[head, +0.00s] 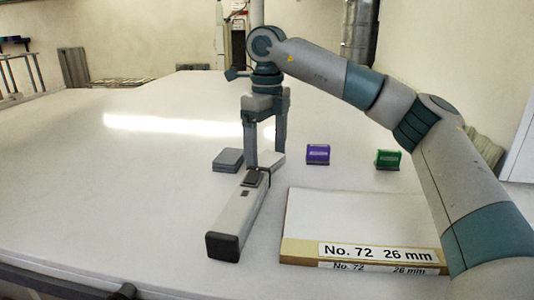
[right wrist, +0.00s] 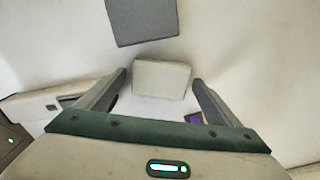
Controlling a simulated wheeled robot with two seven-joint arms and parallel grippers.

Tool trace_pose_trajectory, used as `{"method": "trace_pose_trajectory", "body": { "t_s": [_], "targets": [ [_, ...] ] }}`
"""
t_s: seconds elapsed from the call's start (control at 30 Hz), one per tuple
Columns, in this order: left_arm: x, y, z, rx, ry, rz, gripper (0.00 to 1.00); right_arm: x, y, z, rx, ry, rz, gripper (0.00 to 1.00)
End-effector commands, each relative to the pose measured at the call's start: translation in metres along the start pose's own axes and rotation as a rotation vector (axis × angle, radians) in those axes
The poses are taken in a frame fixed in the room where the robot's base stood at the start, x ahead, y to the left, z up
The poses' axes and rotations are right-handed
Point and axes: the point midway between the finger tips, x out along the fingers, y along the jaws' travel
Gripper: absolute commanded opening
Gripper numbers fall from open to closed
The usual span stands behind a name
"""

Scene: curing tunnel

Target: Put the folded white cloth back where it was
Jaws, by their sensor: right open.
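The folded white cloth (right wrist: 161,79) shows in the right wrist view as a small pale block lying on the white table, between and a little beyond my fingertips. In the head view the cloth (head: 272,158) is partly hidden behind my gripper's fingers. My right gripper (head: 265,160) is open and points down, with one finger on each side of the cloth. In the right wrist view the gripper (right wrist: 160,80) shows a gap between each finger and the cloth. I cannot tell whether the fingertips touch the table. My left gripper is not in view.
A dark grey folded pad (head: 228,160) lies left of the cloth. A long pale device with dark ends (head: 236,222) lies in front. A board labelled "No. 72 26 mm" (head: 350,215) is at right; purple (head: 318,154) and green (head: 388,159) blocks stand behind it. The table's left is clear.

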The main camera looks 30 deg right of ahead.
Motion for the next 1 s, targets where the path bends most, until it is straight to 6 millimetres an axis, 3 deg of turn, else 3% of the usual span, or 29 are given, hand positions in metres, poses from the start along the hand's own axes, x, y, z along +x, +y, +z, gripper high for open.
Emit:
{"method": "trace_pose_trajectory", "body": {
  "t_s": [0.27,0.8,1.0],
  "targets": [
    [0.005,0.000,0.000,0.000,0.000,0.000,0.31,-0.019,0.000,0.001,0.000,-0.003,-0.001,0.87],
    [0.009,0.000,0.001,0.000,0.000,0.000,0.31,-0.098,0.000,0.000,0.000,-0.002,-0.002,0.87],
    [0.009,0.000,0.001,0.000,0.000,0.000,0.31,-0.117,0.000,0.001,0.000,0.000,-0.001,0.87]
  ]
}}
